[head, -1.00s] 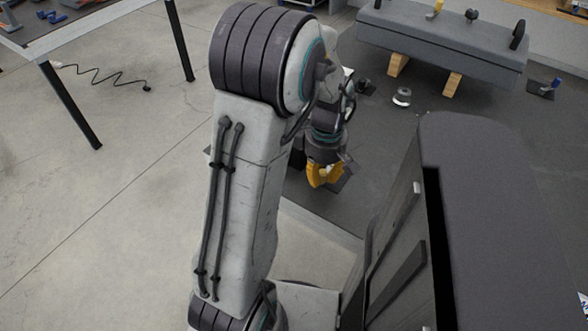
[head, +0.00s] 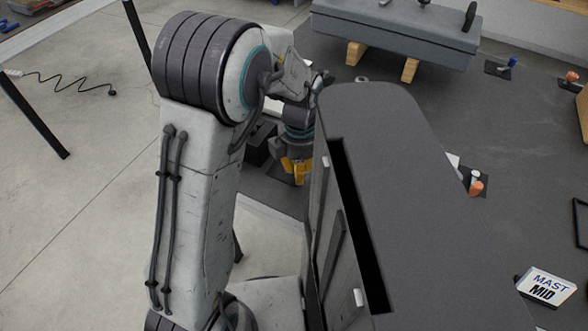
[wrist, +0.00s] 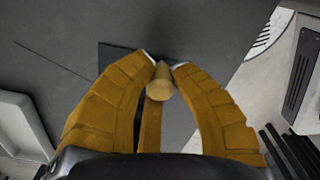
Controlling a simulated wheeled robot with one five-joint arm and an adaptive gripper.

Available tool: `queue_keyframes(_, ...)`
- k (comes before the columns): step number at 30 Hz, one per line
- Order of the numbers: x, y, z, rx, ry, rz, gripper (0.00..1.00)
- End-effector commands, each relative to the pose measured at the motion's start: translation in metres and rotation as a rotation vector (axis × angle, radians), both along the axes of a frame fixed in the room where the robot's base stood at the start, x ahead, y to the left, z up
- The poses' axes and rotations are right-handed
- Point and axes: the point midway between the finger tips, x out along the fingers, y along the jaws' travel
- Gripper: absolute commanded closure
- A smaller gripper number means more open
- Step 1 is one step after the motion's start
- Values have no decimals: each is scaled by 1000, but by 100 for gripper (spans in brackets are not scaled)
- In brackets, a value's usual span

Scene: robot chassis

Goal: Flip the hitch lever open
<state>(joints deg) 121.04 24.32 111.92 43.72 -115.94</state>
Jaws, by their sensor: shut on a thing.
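My gripper (head: 297,172) is low over the dark floor mat, left of my grey body in the head view. In the wrist view its yellow fingers (wrist: 164,66) are closed around a short tan, rounded cylinder (wrist: 160,84), which looks like the grip of the hitch lever. It sits between the fingertips, above a dark square plate (wrist: 113,58). The lever's lower part and hinge are hidden by the fingers, so its tilt cannot be told. In the head view the lever is hidden behind the gripper.
A dark block (head: 262,146) stands just left of the gripper. The mat between bench and sign is mostly clear.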

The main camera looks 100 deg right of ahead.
Motion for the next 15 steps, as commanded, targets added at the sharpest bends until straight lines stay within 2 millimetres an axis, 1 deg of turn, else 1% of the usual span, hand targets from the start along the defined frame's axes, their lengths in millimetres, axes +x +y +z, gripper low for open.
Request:
queue_keyframes(6,-2,1,-2,5,-3,42,100)
queue_keyframes(15,-2,0,-2,5,-3,53,100)
